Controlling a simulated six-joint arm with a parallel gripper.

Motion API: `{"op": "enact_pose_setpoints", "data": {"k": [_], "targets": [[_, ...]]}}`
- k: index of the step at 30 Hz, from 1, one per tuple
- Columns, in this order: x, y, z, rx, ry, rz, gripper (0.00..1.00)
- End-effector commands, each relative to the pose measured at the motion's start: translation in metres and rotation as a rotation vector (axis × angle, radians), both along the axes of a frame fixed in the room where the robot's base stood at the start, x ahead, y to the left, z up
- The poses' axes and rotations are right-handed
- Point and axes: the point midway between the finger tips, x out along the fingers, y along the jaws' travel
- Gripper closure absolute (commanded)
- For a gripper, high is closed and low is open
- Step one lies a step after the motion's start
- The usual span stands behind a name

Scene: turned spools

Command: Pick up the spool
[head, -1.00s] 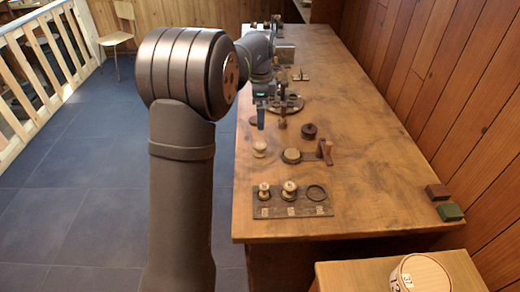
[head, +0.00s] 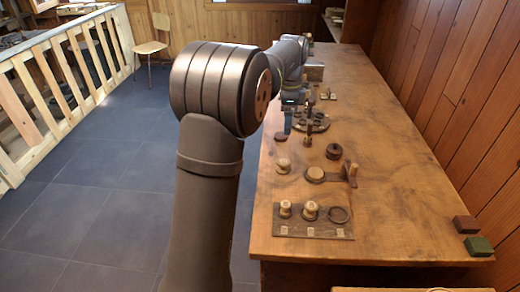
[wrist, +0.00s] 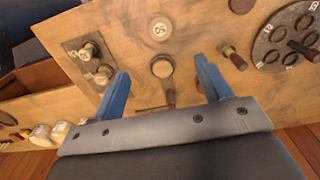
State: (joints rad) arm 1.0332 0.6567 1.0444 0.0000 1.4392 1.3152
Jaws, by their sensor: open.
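A loose pale wooden spool (head: 284,166) stands upright on the bench near its left edge. In the wrist view, a pale round top marked 50 (wrist: 160,28) appears to be this spool; it lies beyond the fingertips. Two more pale spools (head: 285,209) (head: 310,211) stand on a dark board with an empty ring place (head: 339,214). My gripper (wrist: 162,66) is open and empty, with blue fingers wide apart, above the bench. In the head view my gripper (head: 288,125) is beyond the loose spool; only part of the fingers shows.
A round pad with a handle (head: 315,174) lies right of the spool, a dark round piece (head: 334,151) behind it. A dark disc (head: 318,125) with pegs stands farther back. Red (head: 466,224) and green (head: 478,246) blocks sit at the right edge.

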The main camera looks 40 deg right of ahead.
Motion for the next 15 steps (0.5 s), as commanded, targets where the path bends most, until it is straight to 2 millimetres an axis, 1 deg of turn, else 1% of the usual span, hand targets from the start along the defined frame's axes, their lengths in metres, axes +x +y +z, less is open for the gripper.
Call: {"op": "enact_pose_setpoints", "data": {"k": [2,5,8,15], "targets": [[-0.001,0.001,0.000,-0.005,-0.004,0.036,0.30],[-0.002,0.004,-0.001,-0.026,-0.015,0.151,0.30],[-0.004,0.009,-0.003,-0.062,-0.028,0.333,0.30],[-0.010,0.022,-0.009,-0.169,-0.029,0.832,0.30]]}}
